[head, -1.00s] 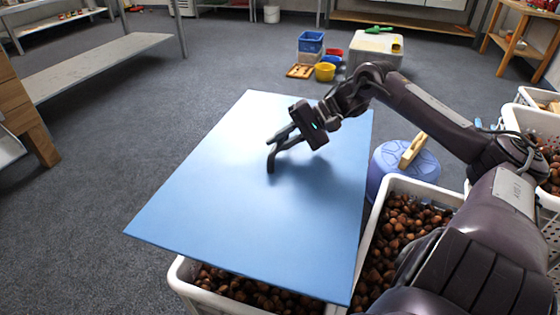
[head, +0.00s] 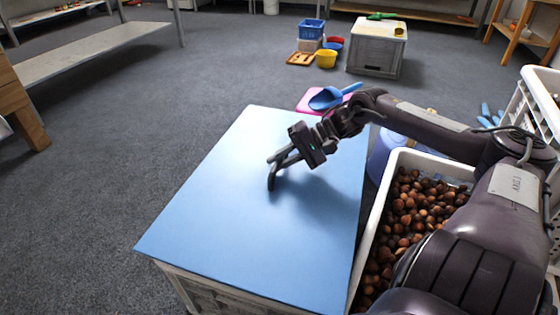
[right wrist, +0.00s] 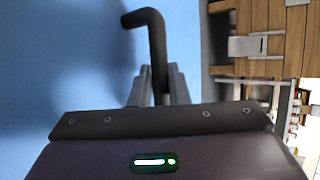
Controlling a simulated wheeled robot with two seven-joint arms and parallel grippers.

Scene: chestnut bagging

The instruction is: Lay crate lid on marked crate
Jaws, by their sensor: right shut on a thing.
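The crate lid (head: 240,215) is a flat blue board in the middle of the head view, also filling the left of the right wrist view (right wrist: 60,70). It has a dark bent handle (right wrist: 155,40). My right gripper (head: 277,168) is shut on this handle above the board. A whitish crate (head: 215,295) shows below the lid's near edge. The lid covers its top, and its contents are hidden. I cannot tell whether the lid touches the rim, and I see no clear mark on the crate. My left gripper is not in view.
An open white crate of chestnuts (head: 400,158) stands close to the lid's right side, under my right arm. A blue scoop (head: 330,98) lies on a pink thing beyond the lid. A grey box (head: 375,52) and small tubs stand farther back.

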